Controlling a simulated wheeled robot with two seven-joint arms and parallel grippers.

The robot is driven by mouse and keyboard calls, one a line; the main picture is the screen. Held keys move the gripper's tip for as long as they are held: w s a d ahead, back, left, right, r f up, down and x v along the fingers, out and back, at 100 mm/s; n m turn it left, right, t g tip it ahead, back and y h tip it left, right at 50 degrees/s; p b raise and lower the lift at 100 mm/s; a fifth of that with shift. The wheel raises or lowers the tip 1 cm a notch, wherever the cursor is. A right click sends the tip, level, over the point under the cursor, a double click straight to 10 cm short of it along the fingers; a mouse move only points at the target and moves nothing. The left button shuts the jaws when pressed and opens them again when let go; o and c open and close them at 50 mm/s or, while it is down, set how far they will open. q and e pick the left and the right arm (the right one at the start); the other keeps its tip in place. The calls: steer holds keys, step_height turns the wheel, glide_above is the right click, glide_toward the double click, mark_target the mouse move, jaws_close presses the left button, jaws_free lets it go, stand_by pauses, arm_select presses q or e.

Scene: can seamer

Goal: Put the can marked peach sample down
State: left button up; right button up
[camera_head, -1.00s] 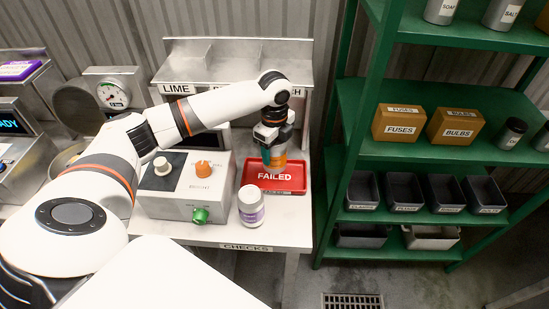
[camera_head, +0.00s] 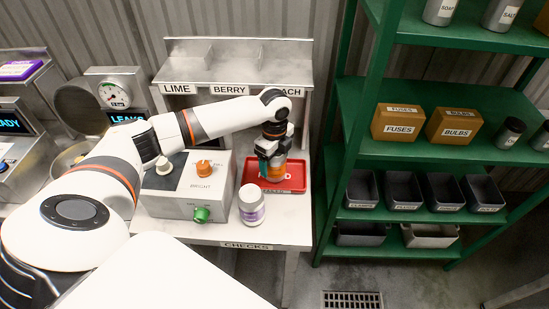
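My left gripper (camera_head: 273,158) reaches in from the left with its fingers pointing down at the red tray (camera_head: 297,184). It is closed around an orange can (camera_head: 277,172). The can is upright, over the middle of the tray. Its marking is not readable, and I cannot tell whether its base touches the tray floor. My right gripper is not in view.
A white jar with a purple label (camera_head: 251,208) stands on the bench just left of the tray. A grey control box (camera_head: 185,207) with knobs is further left. Behind is a rack (camera_head: 235,75) labelled LIME, BERRY and a partly hidden word. A green shelf (camera_head: 440,150) stands right.

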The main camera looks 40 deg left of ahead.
arm_select(q)
steer(key=shift+r, duration=0.1)
step_height(320, 180, up, 12)
steer(key=shift+r+b, duration=0.1)
steer(key=shift+b, duration=1.15)
